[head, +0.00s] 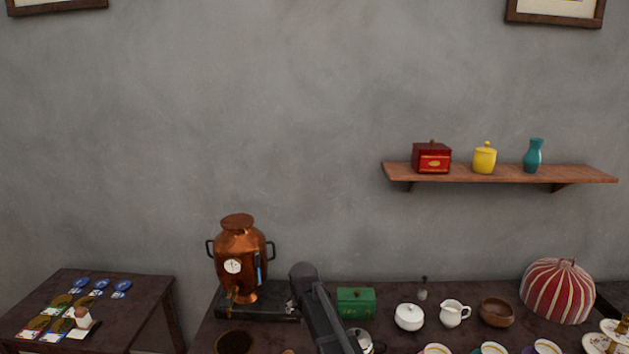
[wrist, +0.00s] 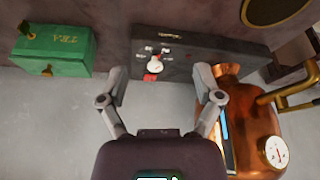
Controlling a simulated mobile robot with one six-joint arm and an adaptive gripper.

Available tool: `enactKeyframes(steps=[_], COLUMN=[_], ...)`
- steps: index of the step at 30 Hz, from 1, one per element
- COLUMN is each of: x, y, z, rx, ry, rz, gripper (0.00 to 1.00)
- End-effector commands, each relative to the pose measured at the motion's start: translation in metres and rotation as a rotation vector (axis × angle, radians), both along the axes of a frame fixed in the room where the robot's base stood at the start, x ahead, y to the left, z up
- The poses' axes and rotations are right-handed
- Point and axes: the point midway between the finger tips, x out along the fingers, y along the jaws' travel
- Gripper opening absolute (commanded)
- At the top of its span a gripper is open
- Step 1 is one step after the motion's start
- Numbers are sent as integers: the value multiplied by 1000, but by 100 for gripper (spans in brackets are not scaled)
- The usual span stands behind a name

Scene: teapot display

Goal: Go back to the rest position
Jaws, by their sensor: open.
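My gripper (wrist: 161,82) is open in the wrist view, with its two fingers spread and nothing between them. Beyond the fingertips is a dark base box (wrist: 190,62) with a white-and-red dial on its face. The copper urn (wrist: 255,125) is close by the right finger in the wrist view; I cannot tell whether they touch. In the head view the urn (head: 240,265) stands on the dark base, left of my arm. My dark arm crosses the lower middle there, and the gripper's fingers cannot be made out.
A green box (head: 356,302) stands right of my arm, near a white sugar bowl (head: 408,317), creamer (head: 453,313), wooden bowl (head: 496,312) and striped cosy (head: 558,291). A wall shelf (head: 500,174) is above. A side table (head: 140,287) is at left. The wall between is bare.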

Motion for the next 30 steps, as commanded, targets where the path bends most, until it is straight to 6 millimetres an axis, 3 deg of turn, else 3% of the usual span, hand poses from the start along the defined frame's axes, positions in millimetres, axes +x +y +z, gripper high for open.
enactKeyframes(steps=[8,14,17,24,30], x=[-31,-68,-97,-192,-238], y=[-41,-81,-109,-181,-208], z=[-3,-7,-9,-13,-14], rx=[-12,-24,-31,-41,-40], ry=[47,104,146,282,352], rz=[-34,-68,-94,-169,-206], gripper=[84,84,84,84,84])
